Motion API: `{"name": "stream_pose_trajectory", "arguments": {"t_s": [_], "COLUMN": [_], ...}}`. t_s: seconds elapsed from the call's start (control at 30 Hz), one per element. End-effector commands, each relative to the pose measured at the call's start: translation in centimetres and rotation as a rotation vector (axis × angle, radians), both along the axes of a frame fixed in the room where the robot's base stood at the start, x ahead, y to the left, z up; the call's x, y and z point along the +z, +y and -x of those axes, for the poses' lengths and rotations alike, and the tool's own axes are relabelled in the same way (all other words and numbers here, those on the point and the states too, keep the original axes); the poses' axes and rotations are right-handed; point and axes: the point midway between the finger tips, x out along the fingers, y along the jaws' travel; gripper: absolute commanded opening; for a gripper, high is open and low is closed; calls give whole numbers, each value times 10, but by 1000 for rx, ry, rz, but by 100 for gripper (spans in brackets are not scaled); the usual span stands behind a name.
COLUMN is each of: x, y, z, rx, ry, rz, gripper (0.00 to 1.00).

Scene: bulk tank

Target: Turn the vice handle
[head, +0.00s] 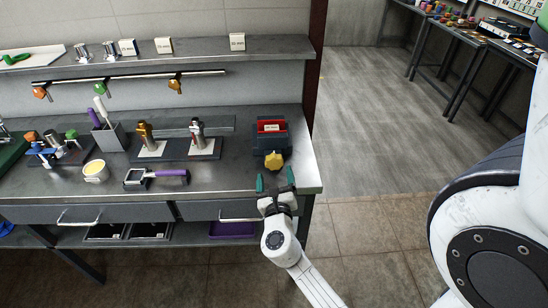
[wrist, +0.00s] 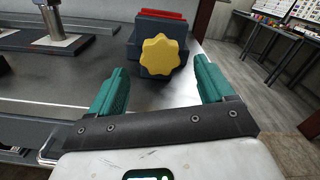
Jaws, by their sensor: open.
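The vice handle (head: 274,160) is a yellow, lobed knob on the front of the dark vice (head: 270,140), which has red jaws and stands at the right end of the workbench. In the wrist view the yellow handle (wrist: 160,54) faces me on the front of the vice (wrist: 137,32). My gripper (head: 275,181) is at the bench's front edge, just in front of the handle. Its two teal fingers are apart and empty. In the wrist view the handle shows beyond and between the fingertips of my gripper (wrist: 162,70), with a gap to both.
The grey workbench (head: 240,178) is bare just left of the handle. A purple-handled tool (head: 170,175) lies farther left, and two upright metal pieces on a dark base (head: 178,153) stand behind it. Drawer handles (head: 240,219) stick out below the front edge. Open floor lies right of the bench.

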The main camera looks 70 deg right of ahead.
Motion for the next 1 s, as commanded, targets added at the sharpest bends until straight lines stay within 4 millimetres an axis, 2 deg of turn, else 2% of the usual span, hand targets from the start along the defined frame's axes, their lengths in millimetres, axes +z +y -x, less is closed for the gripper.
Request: {"name": "stream_pose_trajectory", "arguments": {"t_s": [0.3, 0.5, 0.9, 1.0], "x": [2, 1, 0, 0], "y": [-54, -75, -81, -81], "z": [-22, -31, -34, -34], "rx": [-2, 0, 1, 1], "ry": [-3, -3, -4, -4], "rz": [0, 0, -2, -2], "gripper": [81, 81, 81, 73]}}
